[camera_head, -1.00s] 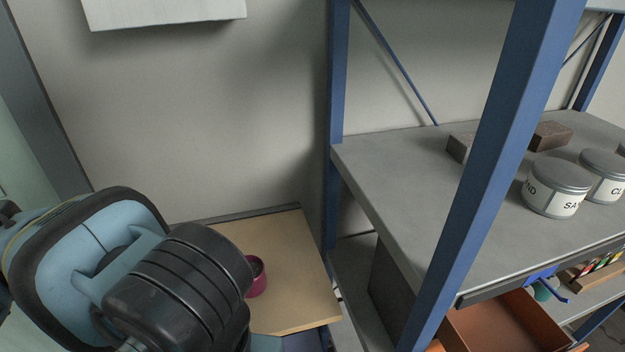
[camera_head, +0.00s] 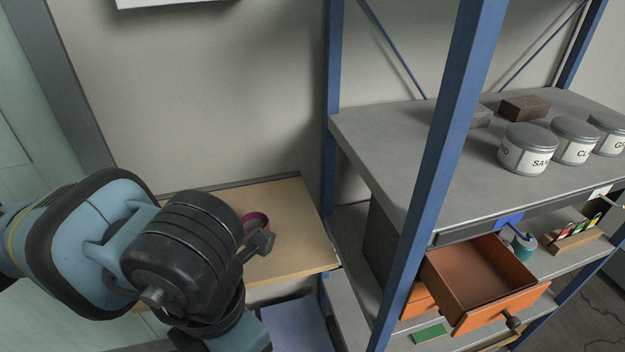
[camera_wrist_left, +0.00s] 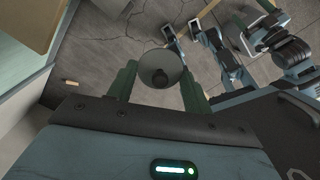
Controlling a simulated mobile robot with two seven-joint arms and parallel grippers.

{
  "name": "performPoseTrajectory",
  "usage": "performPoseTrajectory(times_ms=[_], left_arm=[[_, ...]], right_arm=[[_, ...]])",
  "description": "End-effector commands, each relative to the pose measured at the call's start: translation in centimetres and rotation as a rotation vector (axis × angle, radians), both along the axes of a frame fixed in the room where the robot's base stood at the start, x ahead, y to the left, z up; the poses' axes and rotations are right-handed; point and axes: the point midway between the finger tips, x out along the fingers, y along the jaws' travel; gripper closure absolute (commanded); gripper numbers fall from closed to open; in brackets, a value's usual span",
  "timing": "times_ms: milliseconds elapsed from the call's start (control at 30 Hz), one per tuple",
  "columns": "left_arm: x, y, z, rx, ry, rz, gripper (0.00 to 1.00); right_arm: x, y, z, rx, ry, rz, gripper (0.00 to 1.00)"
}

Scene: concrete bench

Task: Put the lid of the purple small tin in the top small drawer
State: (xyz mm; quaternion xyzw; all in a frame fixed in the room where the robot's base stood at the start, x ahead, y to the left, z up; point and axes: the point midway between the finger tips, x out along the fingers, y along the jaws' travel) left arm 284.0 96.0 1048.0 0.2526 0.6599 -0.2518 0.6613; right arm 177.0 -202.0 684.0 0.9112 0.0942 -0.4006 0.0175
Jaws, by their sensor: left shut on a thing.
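The purple small tin (camera_head: 257,221) stands without a lid on the wooden top at the left, partly hidden behind my left arm. In the left wrist view my left gripper (camera_wrist_left: 160,85) is shut on the round grey lid (camera_wrist_left: 172,62), which has a dark knob in its middle. The head view does not show the lid or these fingertips. The orange top small drawer (camera_head: 478,272) is pulled open under the grey shelf, to the right of my left arm, and looks empty.
A blue rack post (camera_head: 432,190) stands between my left arm and the open drawer. Labelled tins (camera_head: 527,150) and dark blocks (camera_head: 525,108) stand on the grey shelf. A teal tin (camera_head: 523,246) and a wooden rack (camera_head: 573,235) are right of the drawer.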

Motion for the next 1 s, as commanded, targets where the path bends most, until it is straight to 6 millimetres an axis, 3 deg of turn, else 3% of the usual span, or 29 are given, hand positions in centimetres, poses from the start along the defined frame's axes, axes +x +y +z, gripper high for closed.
performPoseTrajectory(times_ms=[1000], left_arm=[[5.7, 5.1, -2.7, 0.003, 0.002, -1.293, 0.71]], right_arm=[[0.2, 0.1, 1.0, 0.004, -0.013, -0.008, 0.26]])
